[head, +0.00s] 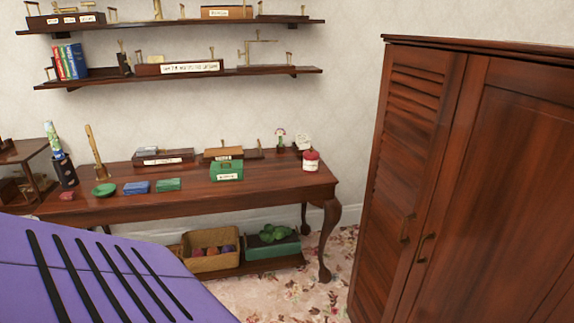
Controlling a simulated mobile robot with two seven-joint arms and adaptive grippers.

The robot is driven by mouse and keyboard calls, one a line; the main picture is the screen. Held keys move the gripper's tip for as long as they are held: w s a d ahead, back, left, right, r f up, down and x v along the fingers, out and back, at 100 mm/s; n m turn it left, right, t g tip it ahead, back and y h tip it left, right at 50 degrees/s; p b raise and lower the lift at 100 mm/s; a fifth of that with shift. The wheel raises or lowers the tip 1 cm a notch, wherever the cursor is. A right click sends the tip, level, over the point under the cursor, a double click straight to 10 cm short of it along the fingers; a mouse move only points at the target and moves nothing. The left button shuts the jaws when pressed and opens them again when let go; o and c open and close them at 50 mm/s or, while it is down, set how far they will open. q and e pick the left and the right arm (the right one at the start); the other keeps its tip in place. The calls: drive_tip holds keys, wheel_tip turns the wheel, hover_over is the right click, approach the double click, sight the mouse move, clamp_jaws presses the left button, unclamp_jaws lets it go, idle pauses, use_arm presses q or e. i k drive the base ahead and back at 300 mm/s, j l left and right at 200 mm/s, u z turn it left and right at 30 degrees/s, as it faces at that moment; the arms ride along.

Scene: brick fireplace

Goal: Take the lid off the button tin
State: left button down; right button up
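A green box with a pale label (227,171) stands near the table's front edge, left of the round container. Neither of my grippers is in view.
A tall wooden wardrobe (415,160) stands close on the right. Bins sit on a low shelf underneath. Patterned floor (305,297) is open between table and wardrobe.

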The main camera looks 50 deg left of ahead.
sight(311, 152)
drive_tip(key=u, duration=1.45)
drive_tip(key=i+j+u, duration=0.1)
drive_tip(key=i, duration=0.6)
